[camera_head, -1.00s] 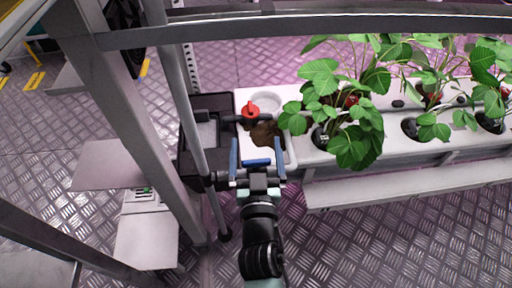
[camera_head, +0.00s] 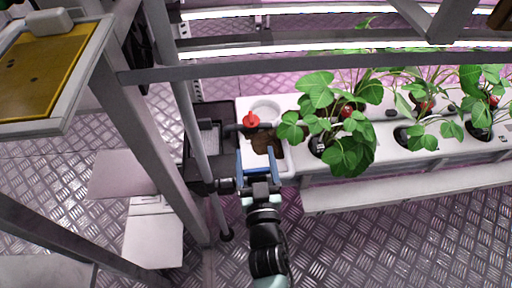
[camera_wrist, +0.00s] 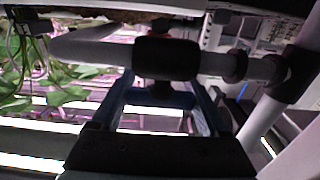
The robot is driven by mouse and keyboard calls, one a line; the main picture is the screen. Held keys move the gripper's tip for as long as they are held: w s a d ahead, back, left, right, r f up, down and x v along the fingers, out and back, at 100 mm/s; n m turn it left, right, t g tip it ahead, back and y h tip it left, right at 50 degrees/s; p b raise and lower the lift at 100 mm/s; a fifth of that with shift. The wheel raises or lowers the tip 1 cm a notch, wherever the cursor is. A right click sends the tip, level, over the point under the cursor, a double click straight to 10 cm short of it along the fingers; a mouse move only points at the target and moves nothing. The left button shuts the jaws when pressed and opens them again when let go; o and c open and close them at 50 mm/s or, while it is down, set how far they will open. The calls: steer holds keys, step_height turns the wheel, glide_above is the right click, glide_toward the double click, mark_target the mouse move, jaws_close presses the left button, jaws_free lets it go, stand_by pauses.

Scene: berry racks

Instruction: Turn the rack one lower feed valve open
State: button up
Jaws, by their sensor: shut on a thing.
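The feed valve has a red handle (camera_head: 251,119) on a dark pipe fitting at the left end of the white trough (camera_head: 284,168). In the wrist view, the black valve body (camera_wrist: 166,59) lies across the tips of my gripper (camera_wrist: 168,85), which is shut on the valve.
Strawberry plants (camera_head: 340,125) stand along the trough to the right. A grey rack post (camera_head: 150,120) and a thin upright pipe (camera_head: 182,100) stand close on the left. A horizontal rack bar (camera_head: 320,66) crosses above. A yellow-topped tray (camera_head: 45,70) is at upper left.

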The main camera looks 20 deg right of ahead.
steer(key=shift+a+p, duration=0.15)
steer(key=shift+p, duration=0.2)
steer(key=o, duration=1.2)
steer(key=shift+o, duration=0.2)
steer(key=p+v, duration=0.4)
steer(key=v, duration=0.9)
